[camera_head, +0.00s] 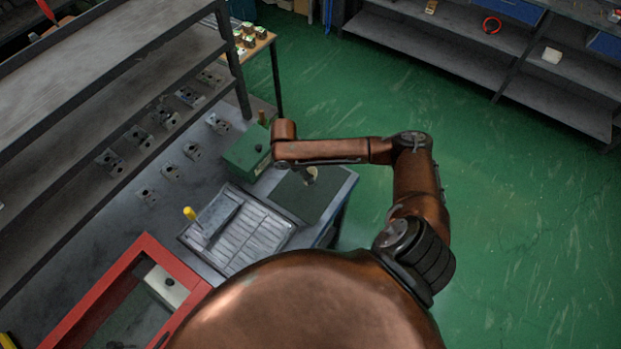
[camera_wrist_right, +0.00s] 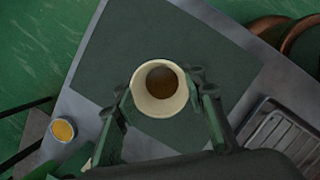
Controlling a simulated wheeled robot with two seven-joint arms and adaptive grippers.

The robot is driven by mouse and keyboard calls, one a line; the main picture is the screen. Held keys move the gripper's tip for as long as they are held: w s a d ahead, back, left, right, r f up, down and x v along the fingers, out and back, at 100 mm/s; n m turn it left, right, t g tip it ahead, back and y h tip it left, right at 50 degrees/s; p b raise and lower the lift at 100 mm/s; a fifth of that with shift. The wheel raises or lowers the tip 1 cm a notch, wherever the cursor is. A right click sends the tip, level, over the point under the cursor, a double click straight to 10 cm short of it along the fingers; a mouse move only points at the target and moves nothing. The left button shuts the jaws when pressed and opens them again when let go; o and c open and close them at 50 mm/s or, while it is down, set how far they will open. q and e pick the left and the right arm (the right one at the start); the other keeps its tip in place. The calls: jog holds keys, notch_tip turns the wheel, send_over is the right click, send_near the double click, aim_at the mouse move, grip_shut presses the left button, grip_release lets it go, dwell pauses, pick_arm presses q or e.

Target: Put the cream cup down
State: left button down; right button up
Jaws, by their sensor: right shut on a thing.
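The cream cup (camera_wrist_right: 160,107) is upright between the fingers of my right gripper (camera_wrist_right: 163,92) in the wrist view, with brown liquid inside. My right gripper is shut on it. In the head view a small part of the cream cup (camera_head: 312,172) shows beside my right forearm, which hides most of the gripper. The cup is over the dark green mat (camera_head: 303,205) at the table's right end; the mat also shows in the wrist view (camera_wrist_right: 112,60). I cannot tell whether the cup touches the mat. My left gripper is not in view.
A container with orange contents (camera_wrist_right: 63,130) shows at the wrist view's lower left. A red-framed box (camera_head: 148,245) is at front left.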

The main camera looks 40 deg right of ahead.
jog(key=shift+w+d+f, duration=0.1)
jog(key=shift+d+f, duration=0.15)
jog(key=shift+f, duration=1.7)
jog(key=shift+f, duration=0.1)
jog(key=o, duration=1.3)
jog(key=shift+w, duration=0.1)
jog(key=v, duration=1.2)
